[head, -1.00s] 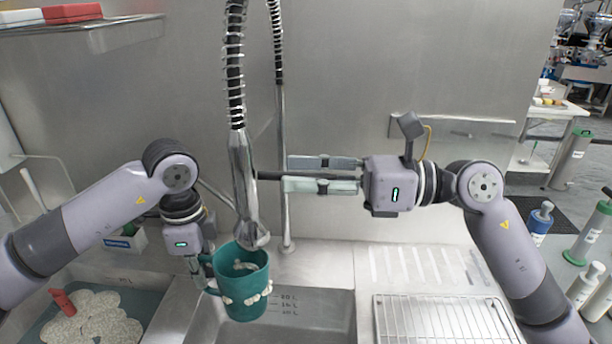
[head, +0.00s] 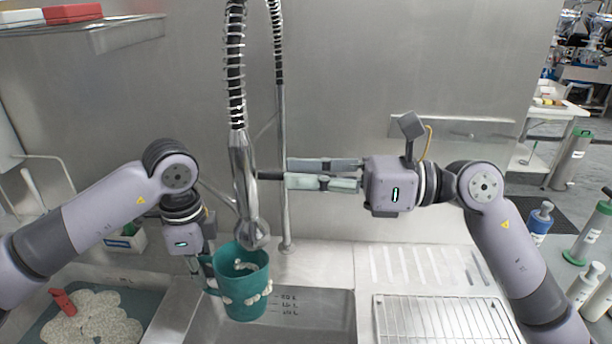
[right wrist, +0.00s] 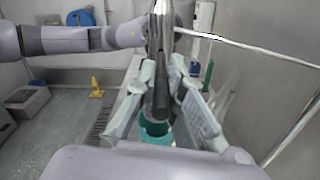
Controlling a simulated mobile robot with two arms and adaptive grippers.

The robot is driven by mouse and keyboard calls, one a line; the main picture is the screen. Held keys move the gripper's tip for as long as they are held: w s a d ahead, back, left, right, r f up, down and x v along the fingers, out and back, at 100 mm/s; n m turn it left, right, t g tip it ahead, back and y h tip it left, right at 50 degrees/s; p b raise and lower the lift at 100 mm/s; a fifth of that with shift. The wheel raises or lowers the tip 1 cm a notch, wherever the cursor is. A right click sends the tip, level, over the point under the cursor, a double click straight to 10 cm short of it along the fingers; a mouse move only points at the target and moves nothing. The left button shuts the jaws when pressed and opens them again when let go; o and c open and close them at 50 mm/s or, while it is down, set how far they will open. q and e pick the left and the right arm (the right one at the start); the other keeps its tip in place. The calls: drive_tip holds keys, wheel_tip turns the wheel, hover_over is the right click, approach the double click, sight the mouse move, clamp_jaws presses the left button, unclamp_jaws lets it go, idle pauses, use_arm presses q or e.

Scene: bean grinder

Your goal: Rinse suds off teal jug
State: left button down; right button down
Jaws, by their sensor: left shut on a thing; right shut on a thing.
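The teal jug (head: 240,292) is held upright over the sink basin (head: 315,305), its open top facing up. Whitish suds (head: 252,299) cling around its outer side, and some pale suds show inside. My left gripper (head: 206,274) is shut on the jug's handle at its left side. My right gripper (head: 318,174) is shut on the dark lever of the sprayer (head: 241,170). The sprayer's nozzle hangs over the jug's mouth. In the right wrist view the fingers close around the dark lever (right wrist: 161,95), with the jug (right wrist: 155,130) below. No water stream can be made out.
A wire rack (head: 435,318) lies on the counter right of the basin. A teal mat (head: 150,300) with pale round pieces and a red item (head: 63,302) lies at the left. Bottles (head: 541,217) stand at the far right. A hose spring rises above the sprayer.

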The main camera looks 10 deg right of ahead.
drive_tip(key=shift+f+y, duration=0.5)
drive_tip(key=shift+y, duration=0.4)
drive_tip(key=c, duration=1.7)
unclamp_jaws()
drive_tip(key=shift+o, duration=0.2)
drive_tip(key=v, duration=1.2)
drive_tip(key=shift+s, duration=0.1)
